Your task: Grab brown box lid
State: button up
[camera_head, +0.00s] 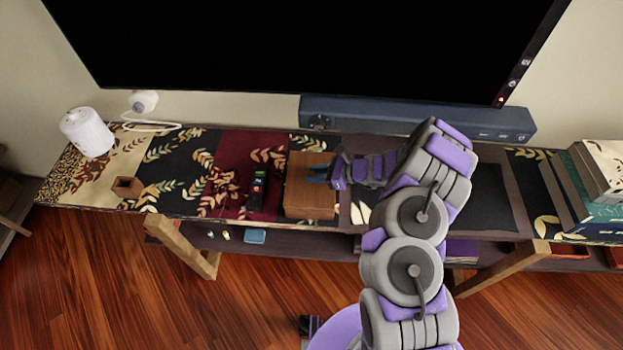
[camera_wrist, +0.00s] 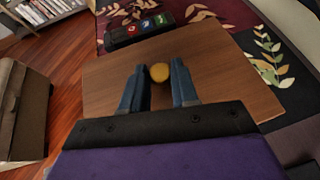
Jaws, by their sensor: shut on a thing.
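A brown wooden box (camera_head: 308,201) stands on the patterned table runner in the middle of the long table. My gripper (camera_head: 318,174) reaches over the box from the right. In the wrist view its two blue fingers (camera_wrist: 159,82) stand on either side of the knob, shut on it. The lid appears to lie on the box; I cannot see a gap. The inside of the box is hidden.
A black remote (camera_head: 257,188) lies just left of the box. A small brown pot (camera_head: 127,187) and a white cylinder (camera_head: 87,132) stand farther left. A dark soundbar (camera_head: 400,115) and a large screen (camera_head: 300,50) are behind. Books (camera_head: 590,190) are stacked at the right end.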

grip_shut()
jog(key=shift+r, duration=0.1)
